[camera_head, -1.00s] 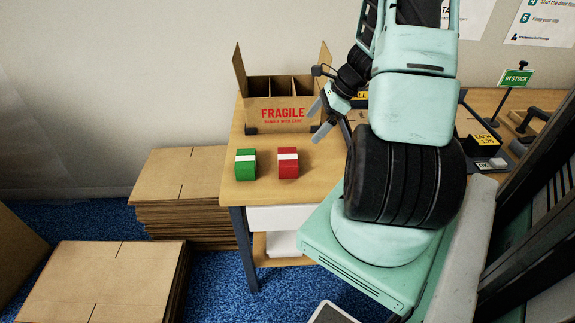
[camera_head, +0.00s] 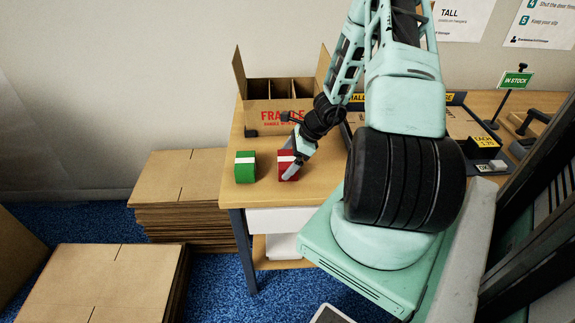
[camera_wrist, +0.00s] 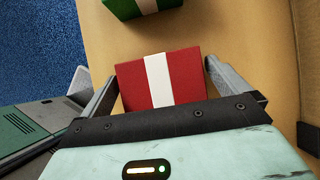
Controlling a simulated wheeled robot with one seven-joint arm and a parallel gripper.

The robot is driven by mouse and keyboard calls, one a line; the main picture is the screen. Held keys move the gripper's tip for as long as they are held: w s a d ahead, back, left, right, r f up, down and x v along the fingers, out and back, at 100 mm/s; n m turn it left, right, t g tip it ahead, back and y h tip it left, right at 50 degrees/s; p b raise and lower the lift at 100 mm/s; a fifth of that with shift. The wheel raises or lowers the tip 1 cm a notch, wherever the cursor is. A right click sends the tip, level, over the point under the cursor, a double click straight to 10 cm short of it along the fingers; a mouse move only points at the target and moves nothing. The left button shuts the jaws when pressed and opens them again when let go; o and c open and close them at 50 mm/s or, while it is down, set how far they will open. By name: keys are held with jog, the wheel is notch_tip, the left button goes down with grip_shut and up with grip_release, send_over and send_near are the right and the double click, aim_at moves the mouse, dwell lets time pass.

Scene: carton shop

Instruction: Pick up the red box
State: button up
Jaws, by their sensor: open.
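The red box (camera_head: 283,157) with a white band stands on the wooden table near its front edge, partly hidden behind my gripper in the head view. In the wrist view the red box (camera_wrist: 187,75) lies between the two fingers. My gripper (camera_head: 290,168) is open, with one finger on each side of the box. In the wrist view my gripper (camera_wrist: 160,85) shows gaps beside the box, and I cannot tell whether either finger touches it.
A green box (camera_head: 245,167) with a white band stands just left of the red one. Behind them is an open divided FRAGILE carton (camera_head: 262,90). A dark-rimmed tray (camera_head: 462,98) lies to the right. Flat cardboard stacks (camera_head: 178,178) stand on the floor at left.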

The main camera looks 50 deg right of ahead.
jog(key=shift+x, duration=1.1)
jog(key=c, duration=0.9)
jog(key=shift+o, duration=0.3)
jog(key=shift+r, duration=0.1)
jog(key=shift+r, duration=0.1)
